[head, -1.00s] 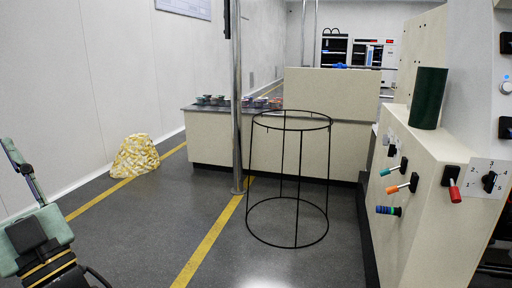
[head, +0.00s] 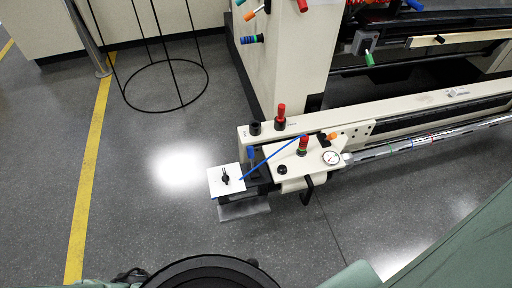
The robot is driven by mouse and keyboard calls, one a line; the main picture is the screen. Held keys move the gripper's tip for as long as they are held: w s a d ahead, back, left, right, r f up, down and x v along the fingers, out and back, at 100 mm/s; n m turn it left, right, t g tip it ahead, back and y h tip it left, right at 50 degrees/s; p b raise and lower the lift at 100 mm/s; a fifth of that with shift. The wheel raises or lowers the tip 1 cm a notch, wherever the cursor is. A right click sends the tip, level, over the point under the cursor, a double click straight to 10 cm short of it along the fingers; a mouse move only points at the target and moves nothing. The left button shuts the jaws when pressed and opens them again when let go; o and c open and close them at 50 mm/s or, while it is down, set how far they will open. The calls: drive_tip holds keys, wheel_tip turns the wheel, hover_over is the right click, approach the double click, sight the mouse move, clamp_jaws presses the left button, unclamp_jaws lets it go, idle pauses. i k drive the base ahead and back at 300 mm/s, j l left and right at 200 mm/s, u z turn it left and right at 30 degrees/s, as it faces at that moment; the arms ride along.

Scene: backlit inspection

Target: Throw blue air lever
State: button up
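Two blue parts show on the low cream machine beam in the head view. The other is a short upright blue handle (head: 251,155) at the beam's left end. I cannot tell which is the air lever, or whether the thin rod is a lever or a tube. My gripper is not in view; only green and black parts of my own body show along the bottom edge.
The white plate (head: 226,180) carries a black rotary knob. A black wire hoop stand (head: 166,110) stands upper left. The floor left of the beam is clear.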

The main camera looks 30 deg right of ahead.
sight(251, 151)
drive_tip(key=i+j+z, duration=0.1)
drive_tip(key=z, duration=1.3)
drive_tip(key=j+z, duration=1)
drive_tip(key=k+j+z, duration=0.2)
drive_tip(key=j, duration=0.15)
drive_tip(key=j+z, duration=0.25)
drive_tip(key=k+j+z, duration=0.2)
drive_tip(key=j, duration=0.15)
drive_tip(key=k+j+z, duration=0.15)
drive_tip(key=k+j, duration=0.15)
drive_tip(key=j, duration=0.2)
drive_tip(key=k+j+z, duration=0.15)
drive_tip(key=k+j, duration=0.15)
drive_tip(key=j, duration=0.15)
drive_tip(key=k+j, duration=0.4)
drive_tip(key=j, duration=0.15)
drive_tip(key=k+j, duration=0.35)
drive_tip(key=j, duration=0.2)
drive_tip(key=k+j+z, duration=0.1)
drive_tip(key=k+j, duration=0.3)
drive_tip(key=j, duration=0.1)
